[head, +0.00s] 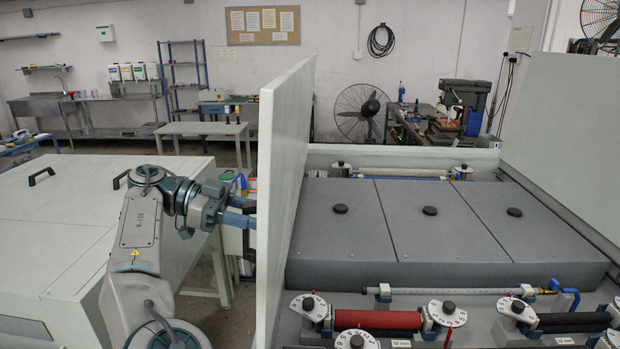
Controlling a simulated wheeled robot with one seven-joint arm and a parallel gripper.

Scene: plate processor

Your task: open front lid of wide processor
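The wide processor on the right stands open, with its grey inner covers (412,222) and rollers in plain view. A tall pale lid panel (286,190) stands nearly upright along its left side. Another pale lid panel (568,150) is raised at its right side. My gripper (246,212) is at the left, outer face of the left lid panel, with its blue fingers reaching up to the panel's edge. The fingertips and any handle on that face are hidden or too small to make out, so I cannot tell whether the gripper holds anything.
A pale closed cabinet (70,225) with a black handle (41,177) stands on the left, close to my arm. A narrow strip of floor shows between it and the processor. A small table (203,130), a floor fan (361,112) and a workbench (430,128) stand behind.

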